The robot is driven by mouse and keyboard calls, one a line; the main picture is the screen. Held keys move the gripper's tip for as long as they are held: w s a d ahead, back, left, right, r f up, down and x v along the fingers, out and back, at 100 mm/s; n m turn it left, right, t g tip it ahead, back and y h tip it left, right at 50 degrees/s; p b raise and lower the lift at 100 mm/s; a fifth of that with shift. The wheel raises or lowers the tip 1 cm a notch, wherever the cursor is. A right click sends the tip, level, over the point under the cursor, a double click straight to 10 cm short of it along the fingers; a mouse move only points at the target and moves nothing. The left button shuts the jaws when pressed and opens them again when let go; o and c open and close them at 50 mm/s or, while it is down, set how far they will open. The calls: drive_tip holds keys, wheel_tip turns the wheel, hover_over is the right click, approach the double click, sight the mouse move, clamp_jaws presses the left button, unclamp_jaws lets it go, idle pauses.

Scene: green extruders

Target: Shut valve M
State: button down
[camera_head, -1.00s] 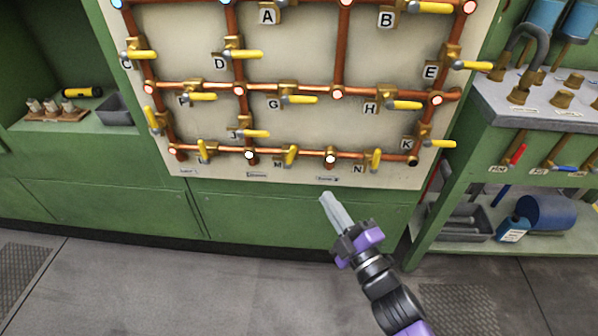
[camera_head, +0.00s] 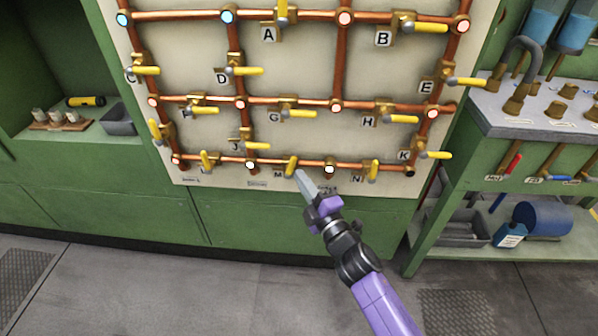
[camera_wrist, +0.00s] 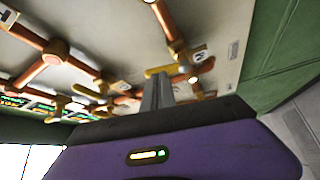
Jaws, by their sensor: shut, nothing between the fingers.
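Valve M's yellow lever (camera_head: 291,166) stands on the bottom horizontal copper pipe (camera_head: 222,162), beside the M label (camera_head: 278,174). The lever points across the pipe, nearly upright with a slight tilt. My gripper (camera_head: 299,173) is shut and empty, its tips just right of and below this lever. I cannot tell whether they touch it. In the wrist view, the shut fingers (camera_wrist: 157,80) reach up to a yellow lever (camera_wrist: 160,71), probably M's. The fingers hide part of the pipework behind them there.
Valve N's lever (camera_head: 373,170) is to the right on the same pipe, and valve J's lever (camera_head: 257,145) is above left. A bench (camera_head: 540,122) with pipe fittings stands at the right. The floor (camera_head: 180,295) in front is clear.

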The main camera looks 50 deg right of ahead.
drive_tip(key=shift+x, duration=0.95)
drive_tip(key=shift+r+p, duration=0.1)
drive_tip(key=shift+p, duration=0.3)
